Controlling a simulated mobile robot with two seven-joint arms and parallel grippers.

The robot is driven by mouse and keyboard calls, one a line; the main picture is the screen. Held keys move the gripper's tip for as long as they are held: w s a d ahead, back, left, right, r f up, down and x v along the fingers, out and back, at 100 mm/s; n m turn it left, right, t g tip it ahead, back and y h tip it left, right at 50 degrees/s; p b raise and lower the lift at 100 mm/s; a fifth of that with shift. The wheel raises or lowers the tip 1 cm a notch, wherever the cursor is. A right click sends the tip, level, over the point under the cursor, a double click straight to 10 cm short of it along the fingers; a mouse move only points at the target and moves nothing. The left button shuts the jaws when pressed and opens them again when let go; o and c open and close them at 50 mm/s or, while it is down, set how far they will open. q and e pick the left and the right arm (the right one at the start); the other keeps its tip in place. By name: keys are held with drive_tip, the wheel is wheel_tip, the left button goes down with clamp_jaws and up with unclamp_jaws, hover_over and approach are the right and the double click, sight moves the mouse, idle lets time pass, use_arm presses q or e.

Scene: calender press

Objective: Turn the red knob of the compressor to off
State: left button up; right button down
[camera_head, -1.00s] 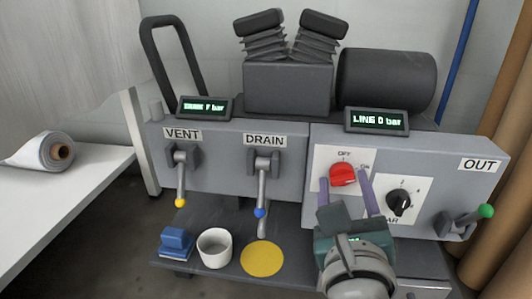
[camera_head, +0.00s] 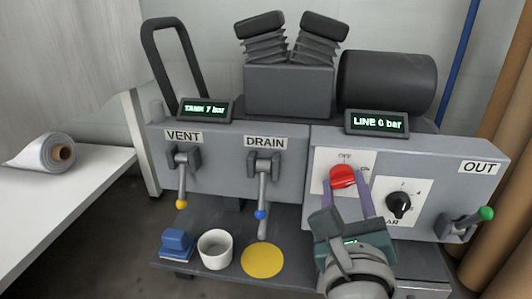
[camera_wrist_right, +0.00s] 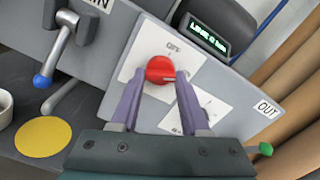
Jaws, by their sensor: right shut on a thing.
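The red knob (camera_head: 342,177) sits on a white plate on the compressor's grey front panel. OFF is printed above it, and another label to its upper right is partly hidden by a finger. My right gripper (camera_head: 350,194) is shut on the knob, with one purple finger on each side. The right wrist view also shows the red knob (camera_wrist_right: 160,70) between the fingertips of the right gripper (camera_wrist_right: 159,78). The exact direction of the knob's pointer is hard to read. My left gripper is not in view.
A black knob (camera_head: 398,203) is close to the right of my gripper. A green-tipped OUT lever (camera_head: 487,213) is farther right. The VENT lever (camera_head: 181,203) and DRAIN lever (camera_head: 260,213) hang at left. A white cup (camera_head: 215,250) and blue block (camera_head: 177,243) stand on the lower shelf.

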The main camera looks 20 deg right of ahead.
drive_tip(key=n+p, duration=0.2)
drive_tip(key=n, duration=0.4)
drive_tip(key=shift+s+d+n, duration=0.1)
drive_tip(key=shift+n, duration=0.3)
drive_tip(key=n+p, duration=0.1)
drive_tip(key=n, duration=0.3)
drive_tip(key=shift+r, duration=0.1)
drive_tip(key=shift+n, duration=1.2)
drive_tip(key=shift+c, duration=1.9)
unclamp_jaws()
drive_tip(key=shift+r, duration=0.1)
